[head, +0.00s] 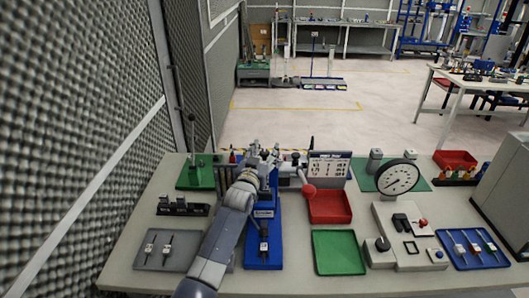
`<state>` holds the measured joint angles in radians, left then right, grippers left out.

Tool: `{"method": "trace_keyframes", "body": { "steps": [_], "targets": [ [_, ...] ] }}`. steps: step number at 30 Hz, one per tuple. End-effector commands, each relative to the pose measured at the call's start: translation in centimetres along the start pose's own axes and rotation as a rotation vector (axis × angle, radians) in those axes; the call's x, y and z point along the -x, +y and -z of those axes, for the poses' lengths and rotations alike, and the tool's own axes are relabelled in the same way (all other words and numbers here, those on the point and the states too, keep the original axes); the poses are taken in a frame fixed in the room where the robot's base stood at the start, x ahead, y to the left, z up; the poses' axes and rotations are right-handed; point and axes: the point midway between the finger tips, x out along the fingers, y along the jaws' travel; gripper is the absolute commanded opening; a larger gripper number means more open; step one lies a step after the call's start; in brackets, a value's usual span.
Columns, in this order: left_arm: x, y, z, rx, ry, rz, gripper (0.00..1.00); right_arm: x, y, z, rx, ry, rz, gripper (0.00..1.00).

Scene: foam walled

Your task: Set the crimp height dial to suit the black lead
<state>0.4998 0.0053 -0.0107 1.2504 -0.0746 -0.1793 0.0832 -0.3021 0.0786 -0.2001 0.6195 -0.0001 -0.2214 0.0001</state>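My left arm comes in from the bottom and reaches over a crimping press with a blue base (264,257). My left gripper (264,160) is at the press's upper part; its fingers blend with the press there, so I cannot tell whether they are open or touch it. The crimp height dial cannot be picked out; arm and gripper cover part of the press. The press's lever with a red ball (308,190) points right. A chart (328,166) stands behind it, its text too small to read. No lead can be surely identified as black. My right gripper is not in view.
A grey tray (179,262) with small parts lies left. An empty-looking red bin (329,206) and green tray (337,252) lie right of the press. Further right are a round gauge (397,177) on a grey machine and a blue tray (459,262) with several parts.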

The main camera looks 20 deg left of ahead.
Motion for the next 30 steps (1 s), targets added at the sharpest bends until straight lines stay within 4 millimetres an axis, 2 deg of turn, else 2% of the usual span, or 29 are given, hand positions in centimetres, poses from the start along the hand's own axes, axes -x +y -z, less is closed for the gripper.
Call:
{"method": "trace_keyframes", "body": {
  "steps": [1,5,6,17,30],
  "targets": [
    [0.0,0.0,0.0,0.0,0.0,0.0,0.36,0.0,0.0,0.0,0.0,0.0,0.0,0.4],
    [0.0,0.0,0.0,0.0,-0.001,0.0,0.07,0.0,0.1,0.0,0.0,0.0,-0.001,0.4],
    [0.0,0.0,0.0,0.0,-0.001,0.0,0.02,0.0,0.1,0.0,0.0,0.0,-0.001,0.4],
    [0.0,-0.1,-0.1,-0.003,-0.001,-0.02,0.03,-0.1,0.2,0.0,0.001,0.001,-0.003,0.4],
    [0.0,-0.3,-0.2,-0.009,-0.002,-0.163,0.03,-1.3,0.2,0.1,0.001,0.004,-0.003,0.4]
  ]
}}
